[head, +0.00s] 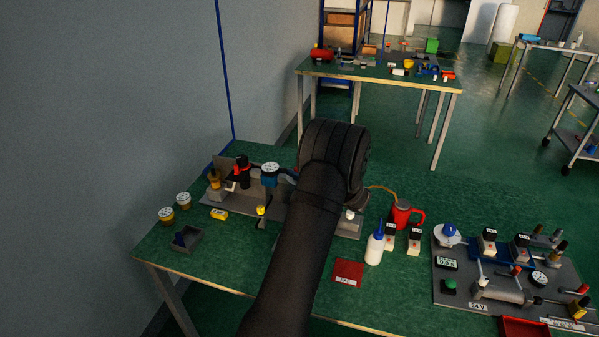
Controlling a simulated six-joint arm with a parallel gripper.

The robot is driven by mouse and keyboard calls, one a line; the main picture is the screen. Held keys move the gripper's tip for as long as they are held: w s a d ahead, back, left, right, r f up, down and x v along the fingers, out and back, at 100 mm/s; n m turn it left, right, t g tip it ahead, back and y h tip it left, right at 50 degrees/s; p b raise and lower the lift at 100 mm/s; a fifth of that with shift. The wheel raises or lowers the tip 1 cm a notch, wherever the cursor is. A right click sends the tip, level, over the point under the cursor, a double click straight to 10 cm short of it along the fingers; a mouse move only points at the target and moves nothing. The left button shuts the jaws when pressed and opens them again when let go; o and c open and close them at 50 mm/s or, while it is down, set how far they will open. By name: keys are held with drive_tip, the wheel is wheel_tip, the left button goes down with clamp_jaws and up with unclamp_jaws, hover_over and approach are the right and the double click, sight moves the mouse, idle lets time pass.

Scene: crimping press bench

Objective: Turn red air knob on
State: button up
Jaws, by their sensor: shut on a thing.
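My dark arm crosses the middle of the green bench in the head view, and its thick wrist covers part of the grey fittings plate (255,198). My gripper is hidden behind the wrist, so its jaws and anything between them do not show. A small red part (295,169) shows just left of the wrist, beside a blue fitting with a white-faced gauge (269,169). A black fitting with red parts (242,170) stands farther left on the plate. I cannot tell which red part is the air knob or how it is turned.
A fixture plate marked 24 V (448,289) fills the bench's right. Two small round pots and a dark tray (184,243) sit left.

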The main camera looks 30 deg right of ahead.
drive_tip(key=shift+r, duration=0.1)
drive_tip(key=o, duration=1)
drive_tip(key=v, duration=1.2)
